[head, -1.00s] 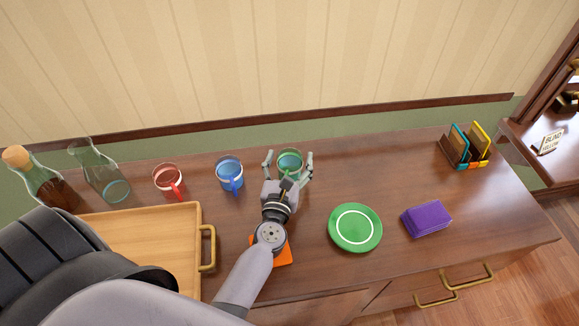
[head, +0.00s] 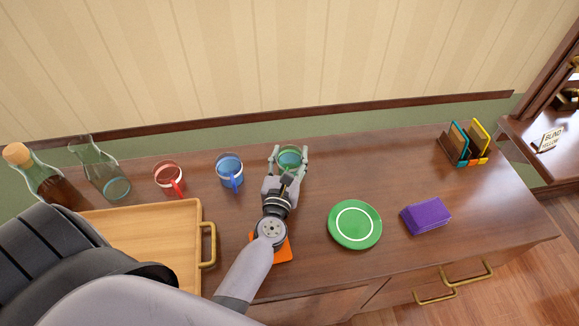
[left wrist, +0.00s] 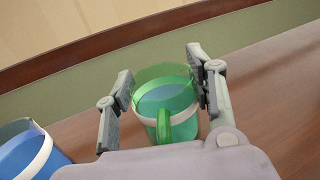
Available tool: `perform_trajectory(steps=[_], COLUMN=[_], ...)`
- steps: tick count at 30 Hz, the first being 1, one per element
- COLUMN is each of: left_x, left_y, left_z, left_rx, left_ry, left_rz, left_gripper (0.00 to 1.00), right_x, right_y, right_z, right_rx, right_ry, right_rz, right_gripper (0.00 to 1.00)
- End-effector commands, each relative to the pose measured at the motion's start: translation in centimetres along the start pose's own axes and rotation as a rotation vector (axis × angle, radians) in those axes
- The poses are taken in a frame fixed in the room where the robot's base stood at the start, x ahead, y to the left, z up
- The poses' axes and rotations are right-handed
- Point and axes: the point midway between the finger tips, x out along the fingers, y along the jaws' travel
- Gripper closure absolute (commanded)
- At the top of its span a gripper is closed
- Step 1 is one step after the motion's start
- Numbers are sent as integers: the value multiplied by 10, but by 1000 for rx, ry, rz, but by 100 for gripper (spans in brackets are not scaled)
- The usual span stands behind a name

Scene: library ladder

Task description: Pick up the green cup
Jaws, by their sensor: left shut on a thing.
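The green cup (head: 289,158) stands upright on the wooden cabinet top near the wall. My left gripper (head: 289,156) is around it from the front, one finger on each side, and is shut on it. In the left wrist view the green cup (left wrist: 166,98) sits between the two fingers of the left gripper (left wrist: 163,92), its handle toward the palm and a pale band around it. The cup's lower part is hidden by the gripper in the head view. My right gripper does not show.
A blue cup (head: 230,169) stands just left of the green cup, with a red cup (head: 168,178) further left. Glass bottles and a wooden tray (head: 140,225) are at the left. A green plate (head: 355,224) and purple block (head: 426,214) lie to the right.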

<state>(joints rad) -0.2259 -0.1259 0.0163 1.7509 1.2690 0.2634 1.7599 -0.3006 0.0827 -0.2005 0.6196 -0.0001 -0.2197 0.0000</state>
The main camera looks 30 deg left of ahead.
Motion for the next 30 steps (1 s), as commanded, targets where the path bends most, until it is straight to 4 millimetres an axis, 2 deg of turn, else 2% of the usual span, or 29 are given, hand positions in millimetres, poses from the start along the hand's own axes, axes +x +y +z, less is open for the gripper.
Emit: perform_trajectory(steps=[4, 12, 17, 23, 30], left_x=[0, 0, 0, 0, 0], left_y=[0, 0, 0, 0, 0], left_z=[0, 2, 10, 34, 74], left_rx=[0, 0, -1, -1, 0], left_ry=[0, -1, -2, -1, -1], left_rz=[0, 0, 0, 0, 1], left_gripper=[83, 83, 83, 83, 83], right_x=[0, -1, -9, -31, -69], right_y=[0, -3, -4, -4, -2], right_z=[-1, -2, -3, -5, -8], right_rx=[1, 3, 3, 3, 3], right_ry=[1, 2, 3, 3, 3], right_rz=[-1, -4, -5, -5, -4], right_gripper=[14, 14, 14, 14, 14])
